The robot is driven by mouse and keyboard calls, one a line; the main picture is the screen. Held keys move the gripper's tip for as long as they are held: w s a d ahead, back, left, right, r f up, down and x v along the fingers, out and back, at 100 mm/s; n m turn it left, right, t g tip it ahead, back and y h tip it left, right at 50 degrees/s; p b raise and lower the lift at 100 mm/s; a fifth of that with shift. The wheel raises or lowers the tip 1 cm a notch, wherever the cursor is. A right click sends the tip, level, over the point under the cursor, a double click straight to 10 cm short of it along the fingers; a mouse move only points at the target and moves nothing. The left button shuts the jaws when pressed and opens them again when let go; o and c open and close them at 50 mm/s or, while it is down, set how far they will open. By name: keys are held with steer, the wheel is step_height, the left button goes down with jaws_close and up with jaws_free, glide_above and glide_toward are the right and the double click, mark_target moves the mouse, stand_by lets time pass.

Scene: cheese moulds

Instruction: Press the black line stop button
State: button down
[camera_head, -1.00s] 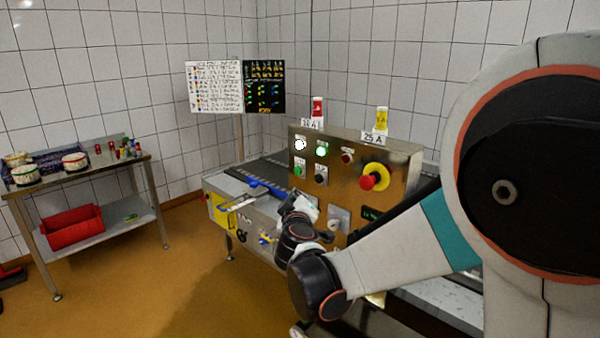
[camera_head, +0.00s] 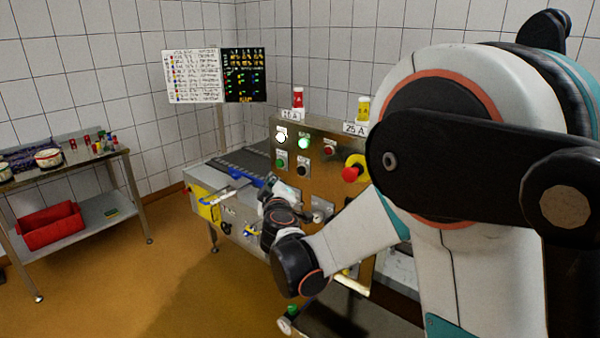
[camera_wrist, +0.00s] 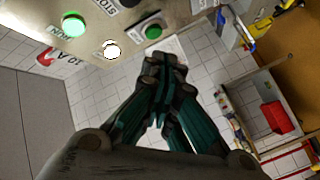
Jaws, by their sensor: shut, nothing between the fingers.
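The black button (camera_head: 303,168) sits on the steel control panel (camera_head: 318,180), right of a green button (camera_head: 281,160) and below a lit green lamp (camera_head: 304,143). In the wrist view the black button (camera_wrist: 130,3) is cut by the top edge, beside the green button (camera_wrist: 153,31). My gripper (camera_head: 275,183) is in front of the panel, below and left of the black button in the head view. In the wrist view my gripper (camera_wrist: 165,64) is shut and empty, its tips below the green button in the picture. It appears apart from the buttons; the exact gap is unclear.
A red emergency stop (camera_head: 351,173) on yellow is to the right on the panel. A white lamp (camera_head: 281,137) is lit. Red (camera_head: 298,97) and yellow (camera_head: 364,108) containers stand on top. A side table (camera_head: 75,240) holds a red bin (camera_head: 50,226).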

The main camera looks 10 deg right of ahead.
glide_toward(294, 172)
steer(key=shift+w+a+r, duration=0.4)
steer(key=shift+w+r, duration=0.2)
steer(key=shift+r, duration=0.05)
steer(key=shift+w+a+r, duration=0.4)
steer(key=shift+w+r, duration=0.2)
steer(key=shift+r, duration=0.05)
steer(key=shift+d, duration=0.1)
stand_by(0.4)
steer(key=shift+w+d, duration=0.25)
steer(key=shift+w+d, duration=0.3)
steer(key=shift+d, duration=0.1)
stand_by(1.0)
steer(key=shift+s+a, duration=0.1)
steer(key=shift+a, duration=0.05)
steer(key=shift+s+a, duration=0.5)
steer(key=shift+a, duration=0.1)
steer(key=s+a, duration=0.1)
steer(key=a, duration=0.1)
steer(key=s+a, duration=0.1)
steer(key=s, duration=0.1)
steer(key=shift+a+b, duration=0.4)
stand_by(0.3)
